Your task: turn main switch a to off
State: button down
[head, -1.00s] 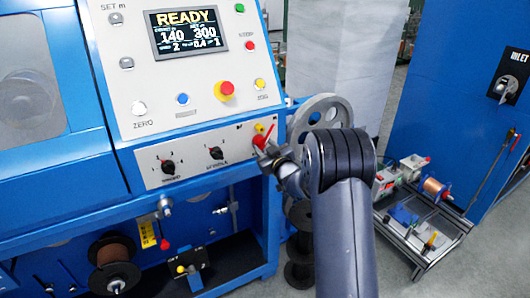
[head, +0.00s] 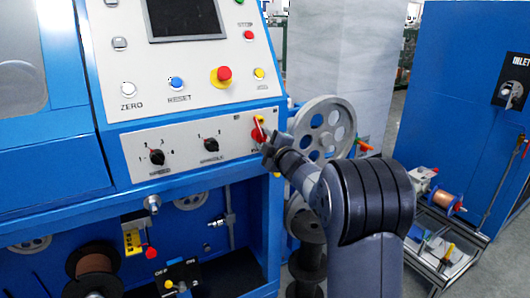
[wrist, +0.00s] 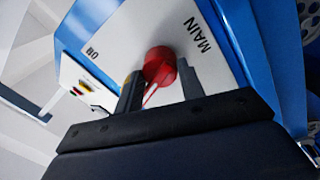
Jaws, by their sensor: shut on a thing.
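Main switch a, a red handle (head: 257,134) on a yellow plate, sits at the right end of the white switch panel on the blue machine. My gripper (head: 266,146) is at the handle, shut on it. In the wrist view the red handle (wrist: 160,66) is between the two dark fingers (wrist: 160,86), beside the lettering MAIN. The fingers partly hide the handle and the yellow plate. The display (head: 186,18) above the panel is dark.
Two black rotary knobs (head: 157,157) (head: 211,145) are left of the switch. A red mushroom button (head: 223,74) on yellow is above. A grey spoked wheel (head: 325,130) stands close behind my arm. A parts cart (head: 440,250) is on the floor at right.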

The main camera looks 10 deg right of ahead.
jog(key=n+b, duration=0.4)
jog(key=n, duration=0.2)
jog(key=shift+n+y, duration=0.3)
jog(key=shift+n+b, duration=0.3)
jog(key=shift+b, duration=0.05)
jog(key=shift+a+f, duration=0.1)
jog(key=c, duration=0.9)
grip_release()
jog(key=shift+a, duration=0.1)
